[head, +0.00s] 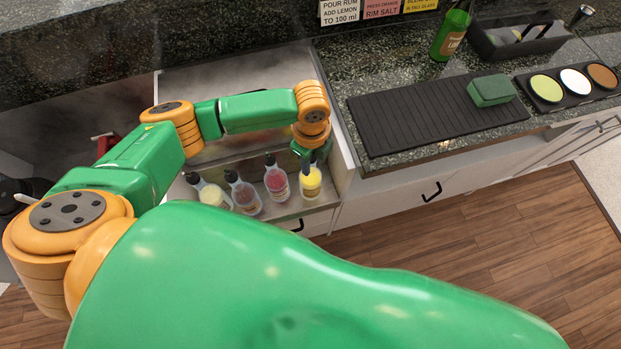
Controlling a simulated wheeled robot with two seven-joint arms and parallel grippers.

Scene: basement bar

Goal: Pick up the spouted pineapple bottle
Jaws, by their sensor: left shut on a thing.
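The spouted pineapple bottle (311,185), with yellow contents, stands at the right end of a row of bottles in the open drawer. My left gripper (309,165) reaches down from above and is shut on its upper part. The gripper hides the bottle's spout and neck. The bottle looks upright; I cannot tell whether its base touches the drawer floor. My right gripper is out of view.
A red bottle (276,181), a brownish bottle (244,196) and a pale cream bottle (212,195) stand to the left in the drawer. The counter carries a black mat (420,115), green sponge (491,90), rimmer tray (547,105), green bottle (452,32) and black caddy (515,45).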

